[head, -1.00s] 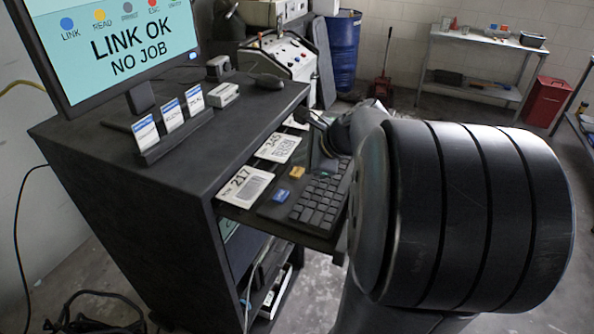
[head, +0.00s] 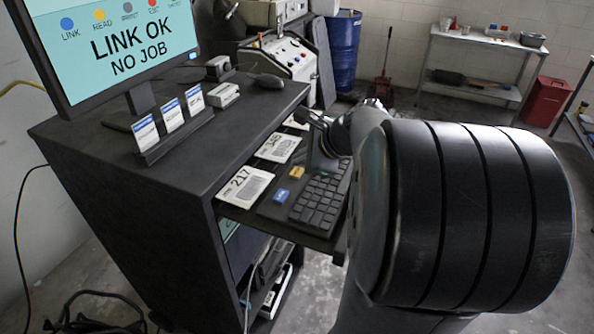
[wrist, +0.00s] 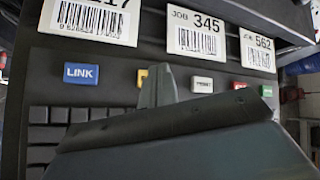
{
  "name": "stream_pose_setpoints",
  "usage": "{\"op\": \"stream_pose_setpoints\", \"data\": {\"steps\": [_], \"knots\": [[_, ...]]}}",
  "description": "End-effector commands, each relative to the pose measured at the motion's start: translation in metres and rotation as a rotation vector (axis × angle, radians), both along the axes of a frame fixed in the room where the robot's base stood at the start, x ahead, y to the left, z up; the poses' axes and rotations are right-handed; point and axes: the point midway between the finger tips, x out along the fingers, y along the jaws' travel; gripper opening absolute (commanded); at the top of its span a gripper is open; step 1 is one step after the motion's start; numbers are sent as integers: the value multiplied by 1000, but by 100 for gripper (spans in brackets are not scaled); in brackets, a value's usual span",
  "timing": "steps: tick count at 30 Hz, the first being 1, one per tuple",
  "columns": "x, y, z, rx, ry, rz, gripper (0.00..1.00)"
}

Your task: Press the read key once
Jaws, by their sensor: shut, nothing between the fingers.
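The yellow read key (head: 297,172) is on the keyboard panel, on the pull-out shelf below the monitor. In the wrist view only a bit of the yellow key (wrist: 141,77) shows, beside and partly behind my gripper (wrist: 157,86). My gripper is shut and empty, its tips close to that key. I cannot tell whether they touch it. In the head view my arm hides part of the panel. The monitor (head: 128,42) shows "LINK OK" and "NO JOB", with a yellow dot labelled READ.
The blue LINK key (wrist: 81,73) is left of the yellow key; a white key (wrist: 202,84) and a red key (wrist: 240,86) are to its right. Barcode cards (wrist: 198,36) lie behind the keys. Black typing keys (head: 320,200) are in front.

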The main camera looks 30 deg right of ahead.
Motion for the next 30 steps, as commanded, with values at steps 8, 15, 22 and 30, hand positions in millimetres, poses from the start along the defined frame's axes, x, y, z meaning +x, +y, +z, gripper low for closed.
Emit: {"op": "stream_pose_setpoints", "data": {"steps": [8,15,22,30], "knots": [[0,0,-9,1,1,0,0],[0,0,-8,0,0,0,0],[0,0,-9,0,0,0,0],[0,0,-13,0,0,0,0]]}}
